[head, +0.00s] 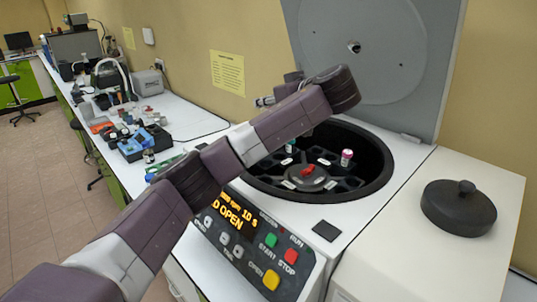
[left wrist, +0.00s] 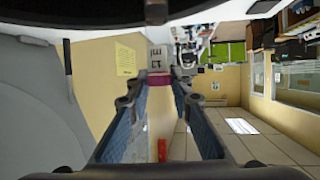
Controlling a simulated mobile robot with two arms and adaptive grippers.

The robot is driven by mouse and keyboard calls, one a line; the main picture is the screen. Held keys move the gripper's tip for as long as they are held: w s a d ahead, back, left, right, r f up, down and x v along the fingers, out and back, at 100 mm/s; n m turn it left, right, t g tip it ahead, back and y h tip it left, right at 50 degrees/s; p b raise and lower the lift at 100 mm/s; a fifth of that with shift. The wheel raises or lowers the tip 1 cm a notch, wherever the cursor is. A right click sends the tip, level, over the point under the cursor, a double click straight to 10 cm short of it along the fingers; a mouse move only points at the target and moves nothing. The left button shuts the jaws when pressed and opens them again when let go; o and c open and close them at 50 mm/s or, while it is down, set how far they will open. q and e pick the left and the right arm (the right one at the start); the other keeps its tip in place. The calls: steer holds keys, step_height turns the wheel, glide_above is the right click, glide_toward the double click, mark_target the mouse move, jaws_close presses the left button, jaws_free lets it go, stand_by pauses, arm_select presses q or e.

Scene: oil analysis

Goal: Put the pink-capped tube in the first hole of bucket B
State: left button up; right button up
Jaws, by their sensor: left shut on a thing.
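My left gripper (head: 262,101) is beyond my raised arm, above the far left rim of the open centrifuge (head: 334,203), mostly hidden. In the head view the held tube cannot be made out. Another pink-topped tube (head: 346,156) stands in the rotor's right side. The bucket letters are too small to read. My right gripper is not in view.
The centrifuge lid (head: 400,50) stands open at the back. A black round lid (head: 459,207) lies on the right counter. Lab items crowd the left bench.

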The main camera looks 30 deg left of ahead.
arm_select(q)
steer(key=f, duration=0.2)
steer(key=f+p, duration=0.1)
steer(key=f, duration=0.1)
steer(key=f+p, duration=0.1)
steer(key=f, duration=0.1)
steer(key=shift+s+a+f, duration=0.15)
steer(key=shift+s+f, duration=0.15)
steer(key=shift+s, duration=0.1)
steer(key=f+p, duration=0.1)
steer(key=f, duration=0.2)
steer(key=f+p, duration=0.1)
steer(key=f, duration=0.1)
steer(key=f+p, duration=0.1)
steer(key=f, duration=0.2)
steer(key=shift+w+f, duration=0.3)
steer(key=o, duration=0.9)
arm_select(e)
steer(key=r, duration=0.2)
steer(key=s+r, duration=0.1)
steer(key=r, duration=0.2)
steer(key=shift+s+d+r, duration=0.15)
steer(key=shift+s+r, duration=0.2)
